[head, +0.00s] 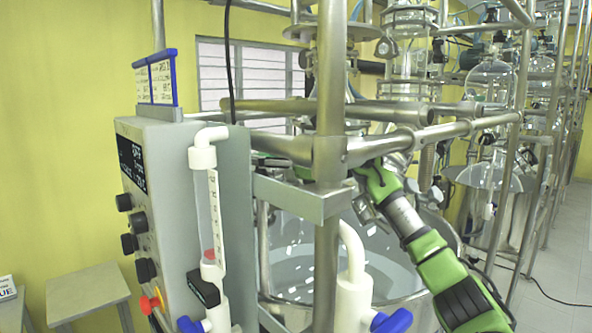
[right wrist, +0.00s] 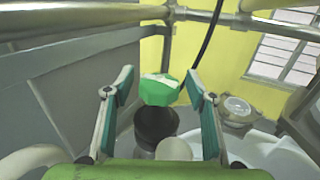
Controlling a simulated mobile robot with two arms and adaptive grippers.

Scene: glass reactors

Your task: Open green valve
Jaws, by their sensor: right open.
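The green valve (right wrist: 160,90) shows in the right wrist view as a faceted green handle with a pale top, above a dark round fitting (right wrist: 156,126). My right gripper (right wrist: 159,84) is open, with one finger on each side of the green handle. Gaps show between the fingers and the handle, and I cannot tell the exact depth between them. In the head view my right arm reaches in from the lower right, and its gripper end is mostly hidden behind the metal frame. The green valve cannot be made out clearly there. My left gripper is not in view.
Metal pipes (head: 400,140) cross in front of my right wrist. A grey control box (head: 170,210) with knobs stands left. White tubing with blue valve handles (head: 392,321) is at the lower middle. A glass vessel (head: 300,272) sits behind the frame.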

